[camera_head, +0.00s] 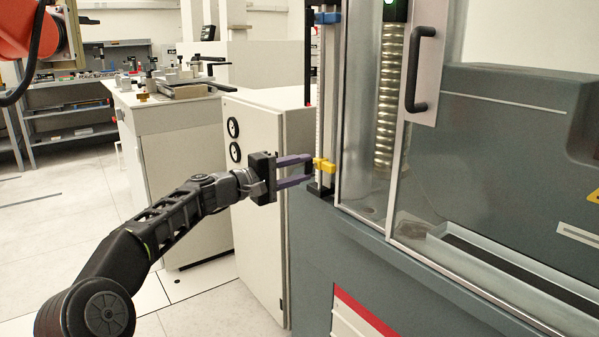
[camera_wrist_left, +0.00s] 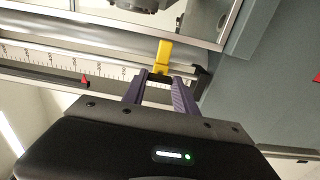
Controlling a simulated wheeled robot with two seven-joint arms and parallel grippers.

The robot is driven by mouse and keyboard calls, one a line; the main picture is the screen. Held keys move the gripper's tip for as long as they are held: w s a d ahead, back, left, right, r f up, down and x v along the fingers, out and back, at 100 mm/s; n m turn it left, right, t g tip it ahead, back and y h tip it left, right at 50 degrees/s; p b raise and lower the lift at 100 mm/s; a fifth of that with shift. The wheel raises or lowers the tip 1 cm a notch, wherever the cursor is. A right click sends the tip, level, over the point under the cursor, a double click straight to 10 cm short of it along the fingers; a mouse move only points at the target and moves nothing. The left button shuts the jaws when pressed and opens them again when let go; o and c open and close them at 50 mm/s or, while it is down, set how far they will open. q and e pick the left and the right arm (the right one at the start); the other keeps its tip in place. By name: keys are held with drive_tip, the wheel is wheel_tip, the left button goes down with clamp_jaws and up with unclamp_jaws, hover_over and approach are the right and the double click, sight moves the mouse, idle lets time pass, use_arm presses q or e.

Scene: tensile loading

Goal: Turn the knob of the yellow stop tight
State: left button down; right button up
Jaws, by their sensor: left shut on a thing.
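The yellow stop (camera_head: 324,166) sits low on the upright scaled rail at the left side of the testing machine. My left gripper (camera_head: 308,170) reaches it from the left, its two purple fingers around the stop's near side. In the left wrist view the yellow stop (camera_wrist_left: 162,56) shows just past the fingertips, with a dark knob (camera_wrist_left: 158,78) between the fingers of the gripper (camera_wrist_left: 159,84). The gripper is shut on this knob. How tight the knob is cannot be seen. My right gripper is not in view.
A blue stop (camera_head: 328,18) sits high on the same rail. The machine's clear door with a black handle (camera_head: 421,70) stands to the right. A pale cabinet (camera_head: 262,190) stands close behind my gripper. A red pointer (camera_wrist_left: 84,80) lies along the scale.

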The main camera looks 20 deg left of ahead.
use_arm(q)
drive_tip(key=c, duration=1)
unclamp_jaws()
drive_tip(key=shift+o, duration=0.2)
drive_tip(key=v, duration=0.7)
drive_tip(key=shift+s+a+b, duration=0.25)
drive_tip(key=shift+s+b, duration=0.05)
drive_tip(key=shift+b, duration=0.1)
